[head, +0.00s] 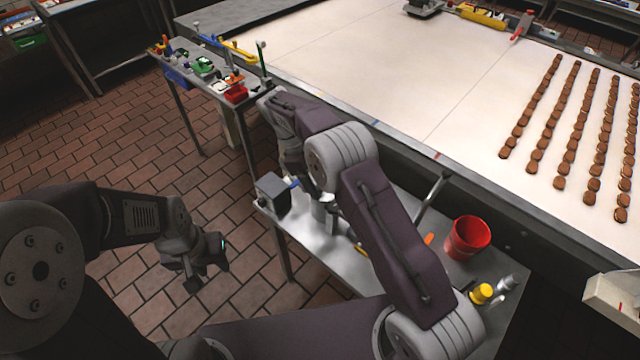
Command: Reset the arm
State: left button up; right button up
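My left arm comes in from the left, and its gripper (208,274) hangs over the brick floor, left of the small metal table (310,250). Its two dark fingers look spread apart, with nothing seen between them. My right arm crosses the middle of the view, bent at the elbow. Its wrist points down near the far left end of the small table. The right gripper (298,182) is mostly hidden behind the arm, so its fingers and anything in them cannot be made out.
A red bucket (467,238) and a yellow-topped bottle (481,293) stand on the small table's right side. A dark box (273,194) is at its left end. A wide white conveyor (400,75) carries rows of brown cookies (560,130). A side table (215,85) holds coloured tools.

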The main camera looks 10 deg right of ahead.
jog(key=w+d+r+m, duration=0.1)
jog(key=d+r, duration=0.2)
jog(key=r, duration=0.2)
jog(key=s+d+r+m+y, duration=0.2)
jog(key=s+d+r, duration=0.2)
jog(key=s+d, duration=0.25)
jog(key=s+f+m+t+y, duration=0.1)
jog(key=s+f+m, duration=0.3)
jog(key=s, duration=0.3)
jog(key=s+a+f+m+t+y+b, duration=0.1)
jog(key=s+f+m+t, duration=0.1)
jog(key=s+f+m, duration=0.3)
jog(key=s+m, duration=0.1)
jog(key=s, duration=0.1)
jog(key=shift+s+f, duration=0.3)
jog(key=shift+s, duration=0.05)
jog(key=shift+s, duration=0.15)
